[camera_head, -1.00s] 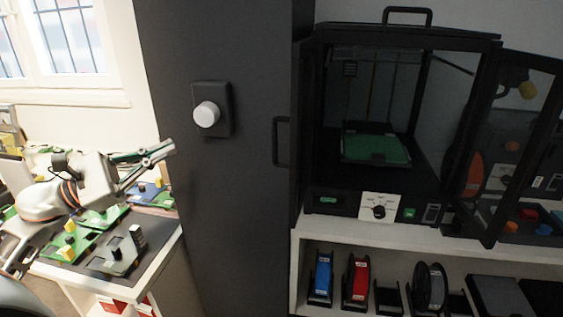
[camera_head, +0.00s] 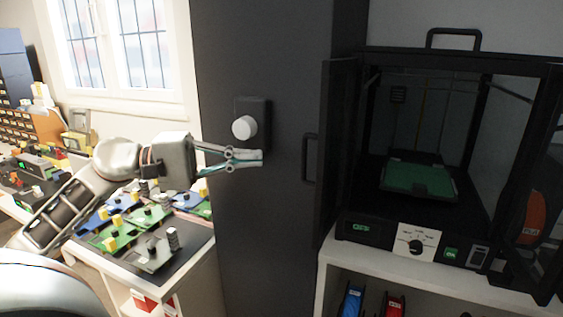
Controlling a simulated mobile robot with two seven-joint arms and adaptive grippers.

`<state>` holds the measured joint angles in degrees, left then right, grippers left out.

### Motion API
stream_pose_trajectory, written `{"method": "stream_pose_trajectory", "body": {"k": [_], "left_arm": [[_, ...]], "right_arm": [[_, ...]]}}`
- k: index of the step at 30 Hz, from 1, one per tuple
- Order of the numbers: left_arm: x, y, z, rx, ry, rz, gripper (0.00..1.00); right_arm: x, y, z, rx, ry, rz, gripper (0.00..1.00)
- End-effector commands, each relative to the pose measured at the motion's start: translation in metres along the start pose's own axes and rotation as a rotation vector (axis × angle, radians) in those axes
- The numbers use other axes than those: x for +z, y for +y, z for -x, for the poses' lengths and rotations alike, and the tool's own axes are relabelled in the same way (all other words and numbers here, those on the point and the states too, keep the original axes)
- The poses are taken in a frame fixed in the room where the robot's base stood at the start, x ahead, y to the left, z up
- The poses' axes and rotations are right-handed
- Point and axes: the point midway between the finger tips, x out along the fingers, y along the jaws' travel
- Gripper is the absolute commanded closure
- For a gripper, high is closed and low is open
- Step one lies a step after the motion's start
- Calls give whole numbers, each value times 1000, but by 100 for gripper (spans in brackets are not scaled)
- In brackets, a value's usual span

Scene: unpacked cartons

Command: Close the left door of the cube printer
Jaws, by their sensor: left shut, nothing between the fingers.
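The cube printer (camera_head: 415,222) is a black box with a green build plate (camera_head: 420,178) inside and a carrying handle on top. Its left door (camera_head: 338,140) stands open, swung out towards me and seen nearly edge-on. The door's black handle (camera_head: 309,158) sticks out on its left side. My left gripper (camera_head: 260,158) is shut and empty. It is left of the door handle, at about the same height in the picture and apart from it. The right door (camera_head: 545,190) is also open, at the right edge and partly cut off. My right gripper is not in view.
A tall dark cabinet (camera_head: 225,220) with a white round knob (camera_head: 244,127) stands behind my left gripper. The printer sits on a white shelf (camera_head: 330,262) with blue and red spools below. A bench (camera_head: 185,245) with circuit boards is at the left.

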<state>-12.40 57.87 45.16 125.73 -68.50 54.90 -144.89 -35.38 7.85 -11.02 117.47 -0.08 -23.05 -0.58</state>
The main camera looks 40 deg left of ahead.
Motion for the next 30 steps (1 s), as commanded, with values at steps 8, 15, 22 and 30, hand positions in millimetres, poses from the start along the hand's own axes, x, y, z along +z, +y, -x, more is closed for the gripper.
{"method": "stream_pose_trajectory", "body": {"k": [8,15,22,30], "left_arm": [[12,1,-44,-2,-3,-2,100],[26,0,-59,0,-1,1,100],[29,-1,-61,0,0,3,100],[28,-1,-61,0,0,3,100]], "right_arm": [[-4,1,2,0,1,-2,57],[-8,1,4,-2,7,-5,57],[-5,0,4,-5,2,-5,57],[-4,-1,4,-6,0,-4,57]]}}
